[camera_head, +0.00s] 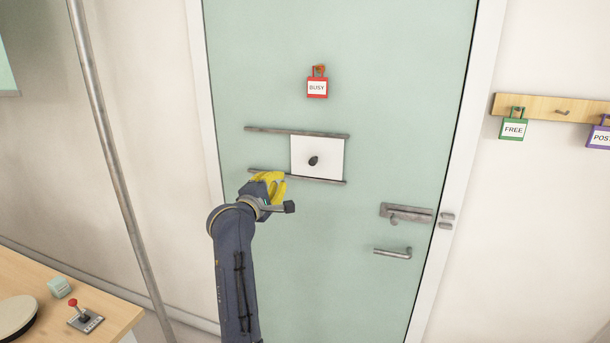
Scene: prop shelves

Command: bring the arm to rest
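My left arm reaches up from the bottom middle of the head view. Its gripper (279,195), with yellow and dark parts, is in front of the pale green door (400,110). It shows just below and left of a white panel (325,150) with a dark knob (313,161). The panel sits between two grey rails on the door, at their right end. The gripper covers part of the lower rail. I cannot tell whether it touches the rail, or whether its fingers are open or shut. My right gripper is not in view.
A red BUSY tag (317,88) hangs on the door above the panel. A door handle (393,253) and latch (405,213) are at lower right. A green FREE tag (513,129) hangs on a wooden rack (550,110). A grey pole (115,165) and a wooden table (110,312) are at left.

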